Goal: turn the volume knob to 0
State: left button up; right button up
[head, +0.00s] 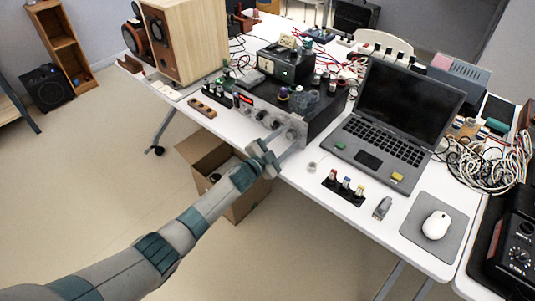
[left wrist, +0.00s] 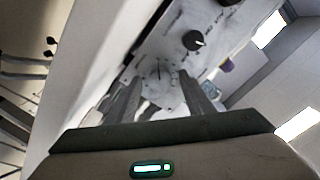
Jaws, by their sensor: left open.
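The amplifier (head: 322,118) is a dark box on the white table, with a grey front panel carrying a row of knobs. My left gripper (head: 280,143) is open at the right end of this panel. In the left wrist view, the two fingers of my left gripper (left wrist: 160,97) point at the light panel (left wrist: 150,62), over printed marks. A black knob (left wrist: 194,40) with a pale pointer line is beyond the fingertips, outside the gap. The knob labels are too blurred to read, so I cannot tell which is volume. Finger contact is unclear. My right gripper is out of view.
A laptop (head: 385,120) stands open right of the amplifier. A wooden speaker (head: 190,40) stands at the back left. A mouse (head: 436,225) lies on a grey pad at the right. An open cardboard box (head: 245,203) is on the floor below the table edge.

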pick_arm(q)
jog(key=shift+s+a, duration=0.4)
jog(key=shift+s, duration=0.05)
jog(key=v, duration=0.6)
jog(key=shift+s, duration=0.1)
jog(key=b+v, duration=0.1)
jog(key=v, duration=0.8)
jog(key=shift+s+a, duration=0.25)
jog(key=shift+s, duration=0.05)
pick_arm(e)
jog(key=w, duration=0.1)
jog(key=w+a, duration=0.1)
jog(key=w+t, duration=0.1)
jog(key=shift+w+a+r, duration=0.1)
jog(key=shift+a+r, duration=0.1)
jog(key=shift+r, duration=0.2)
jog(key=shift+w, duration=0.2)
